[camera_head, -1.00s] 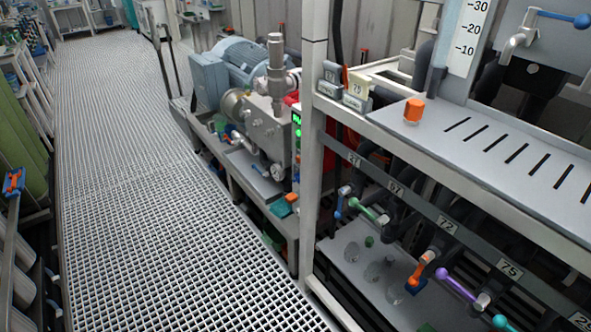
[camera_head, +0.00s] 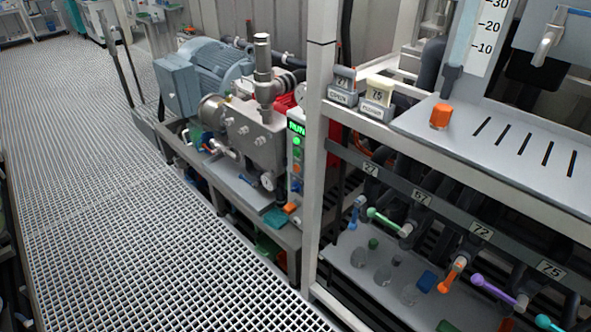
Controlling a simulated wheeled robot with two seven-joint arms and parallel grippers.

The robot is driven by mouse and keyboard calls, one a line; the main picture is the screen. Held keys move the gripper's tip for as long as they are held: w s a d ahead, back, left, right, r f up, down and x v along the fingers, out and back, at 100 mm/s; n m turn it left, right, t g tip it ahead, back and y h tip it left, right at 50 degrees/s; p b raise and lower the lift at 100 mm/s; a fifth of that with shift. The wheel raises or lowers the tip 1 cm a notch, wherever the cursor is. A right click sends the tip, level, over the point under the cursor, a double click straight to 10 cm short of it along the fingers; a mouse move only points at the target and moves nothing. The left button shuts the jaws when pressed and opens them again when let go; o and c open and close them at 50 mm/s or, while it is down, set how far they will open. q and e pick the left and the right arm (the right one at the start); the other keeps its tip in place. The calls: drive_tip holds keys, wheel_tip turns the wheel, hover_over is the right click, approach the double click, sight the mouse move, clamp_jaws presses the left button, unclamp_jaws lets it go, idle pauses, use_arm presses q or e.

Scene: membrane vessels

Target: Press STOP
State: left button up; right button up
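A narrow upright control panel (camera_head: 295,170) stands between the pump unit and the white frame post in the head view. Its small display (camera_head: 296,128) is lit green and reads RUN. Below it are small green lights or buttons, and an orange piece (camera_head: 290,208) sits at its foot. No STOP label can be read at this size. Neither of my grippers is in view.
A grey-blue motor and pump (camera_head: 215,80) stand on a low bench left of the panel. A white post (camera_head: 315,150) rises just right of it. Numbered valves with coloured handles (camera_head: 455,272) line the rack. The grating walkway (camera_head: 120,200) is clear.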

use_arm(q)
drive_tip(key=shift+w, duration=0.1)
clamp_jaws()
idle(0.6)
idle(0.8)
